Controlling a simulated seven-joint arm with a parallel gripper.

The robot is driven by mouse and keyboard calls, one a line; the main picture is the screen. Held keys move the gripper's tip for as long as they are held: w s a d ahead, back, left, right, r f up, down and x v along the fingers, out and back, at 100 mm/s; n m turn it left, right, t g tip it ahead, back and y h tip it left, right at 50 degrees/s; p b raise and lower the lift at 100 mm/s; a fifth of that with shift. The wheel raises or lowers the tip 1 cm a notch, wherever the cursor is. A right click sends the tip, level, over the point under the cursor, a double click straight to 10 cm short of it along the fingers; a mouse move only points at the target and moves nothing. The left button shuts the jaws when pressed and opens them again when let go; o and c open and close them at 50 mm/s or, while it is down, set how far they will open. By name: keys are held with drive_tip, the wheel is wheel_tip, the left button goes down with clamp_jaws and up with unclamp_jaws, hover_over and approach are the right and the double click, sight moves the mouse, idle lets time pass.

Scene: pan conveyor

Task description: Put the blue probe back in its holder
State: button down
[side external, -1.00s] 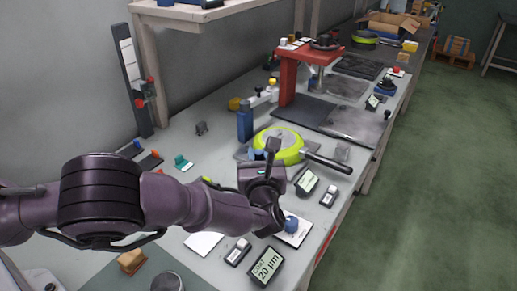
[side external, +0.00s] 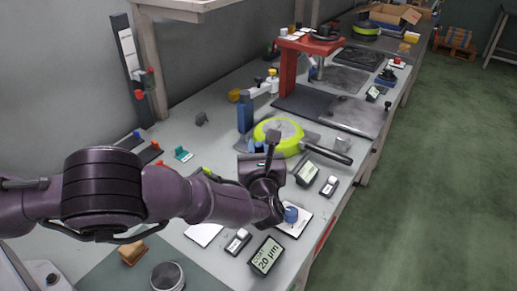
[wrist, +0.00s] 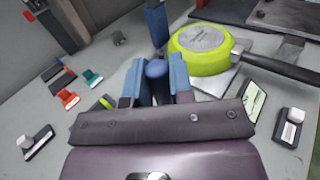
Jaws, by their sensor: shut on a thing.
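My gripper (wrist: 158,82) has two blue fingers. It is shut on the blue probe, whose rounded blue end (wrist: 157,68) shows between the fingers in the wrist view. The rest of the probe is hidden by the fingers and the hand. In the side view my gripper (side external: 257,147) is over the bench, just left of the green pan (side external: 264,131), and the hand hides most of its grip. I cannot tell which thing is the probe's holder.
The pan's dark handle (wrist: 275,66) points right. A blue upright block (wrist: 157,25) stands beyond the fingers. Small displays (side external: 307,173) and a grey block (side external: 328,186) line the bench's right side. Green and red pieces (wrist: 68,98) lie left. A red press (side external: 288,66) stands farther back.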

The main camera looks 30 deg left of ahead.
drive_tip(key=shift+f, duration=0.35)
idle(0.6)
drive_tip(key=shift+f, duration=0.3)
drive_tip(key=shift+f, duration=2.2)
drive_tip(key=c, duration=0.9)
unclamp_jaws()
drive_tip(key=shift+s+d, duration=0.1)
drive_tip(key=shift+s+d, duration=0.25)
drive_tip(key=v, duration=0.4)
drive_tip(key=shift+s+d+r, duration=0.1)
drive_tip(key=shift+r, duration=0.25)
wheel_tip(320, 180, up, 6)
drive_tip(key=shift+r, duration=0.15)
